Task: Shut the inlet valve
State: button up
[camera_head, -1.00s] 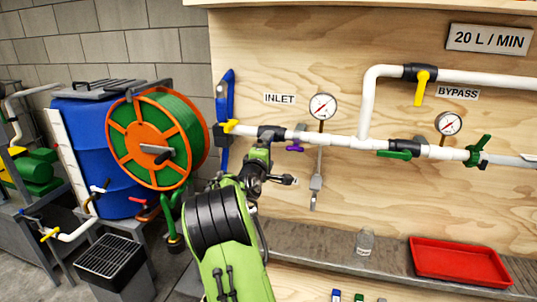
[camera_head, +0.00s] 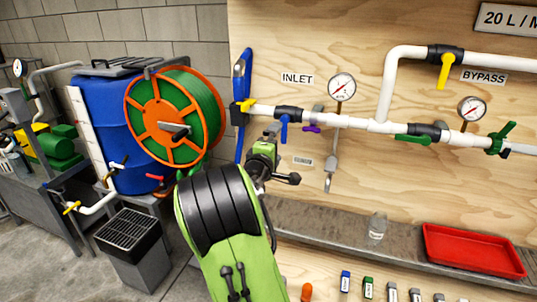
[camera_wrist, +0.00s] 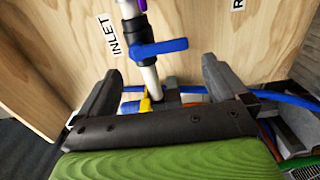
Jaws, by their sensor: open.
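The inlet valve is a black body (camera_head: 288,113) on the white pipe, just below the INLET label (camera_head: 297,78). Its blue handle (camera_head: 284,130) hangs down, crosswise to the pipe. In the wrist view the blue handle (camera_wrist: 160,48) also lies across the pipe, pointing right from the valve body. My gripper (camera_wrist: 158,82) is open and empty, its two dark fingers spread to either side of the pipe line. The handle shows beyond the fingertips, with no visible contact. In the head view my green arm reaches up just below and left of the valve, and the fingers are hard to make out.
A yellow handle (camera_head: 246,105) sits at the pipe's left end beside a blue hose (camera_head: 241,70). A small purple handle (camera_head: 312,129) and a pressure gauge (camera_head: 341,87) are right of the valve. A hose reel (camera_head: 150,95) stands left. A ledge holds a red tray (camera_head: 430,240).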

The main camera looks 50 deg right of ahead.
jog(key=v, duration=0.7)
jog(key=shift+s+a, duration=0.1)
